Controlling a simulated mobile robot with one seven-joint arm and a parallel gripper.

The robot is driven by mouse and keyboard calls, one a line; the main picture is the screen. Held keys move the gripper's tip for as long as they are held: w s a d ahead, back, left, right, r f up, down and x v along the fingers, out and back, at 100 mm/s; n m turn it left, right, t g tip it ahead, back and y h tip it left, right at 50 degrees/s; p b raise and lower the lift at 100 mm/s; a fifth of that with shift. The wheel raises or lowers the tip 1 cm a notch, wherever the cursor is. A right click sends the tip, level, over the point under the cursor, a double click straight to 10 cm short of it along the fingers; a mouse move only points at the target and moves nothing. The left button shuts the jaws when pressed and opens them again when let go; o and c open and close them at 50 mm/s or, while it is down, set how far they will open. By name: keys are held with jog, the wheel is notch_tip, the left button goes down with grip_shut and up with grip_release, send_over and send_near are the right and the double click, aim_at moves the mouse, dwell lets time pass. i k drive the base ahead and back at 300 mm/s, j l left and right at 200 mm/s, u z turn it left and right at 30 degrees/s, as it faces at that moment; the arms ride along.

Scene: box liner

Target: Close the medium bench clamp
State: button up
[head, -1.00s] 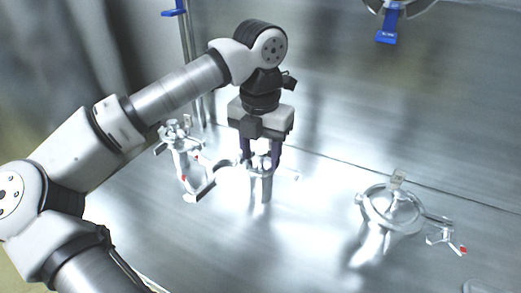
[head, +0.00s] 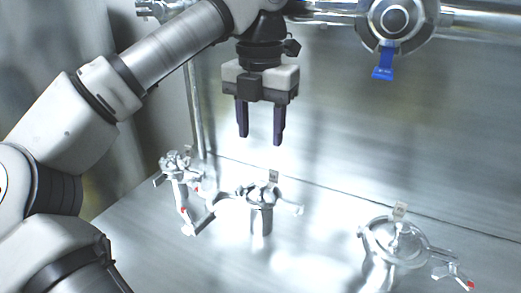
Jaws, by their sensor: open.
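Three metal clamp fittings stand on the bench. The medium bench clamp (head: 260,196) appears to be the middle one, an upright post with a clamp ring on top and a small tag. An arm of it seems to extend to the lower left, and a short piece sticks out to the right; whether the ring is closed is hard to tell. My gripper (head: 260,140) hangs above it, pointing down, with its two dark fingers apart and empty. There is a clear gap between the fingertips and the clamp.
A smaller clamp (head: 178,172) stands to the left with red-tipped parts. A large clamp (head: 398,240) stands at the right with a red-tipped handle (head: 470,283). A pipe valve with a blue handle (head: 383,66) is on the back wall. The bench between the clamps is clear.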

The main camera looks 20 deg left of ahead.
aim_at(224, 193)
jog(key=k, duration=1)
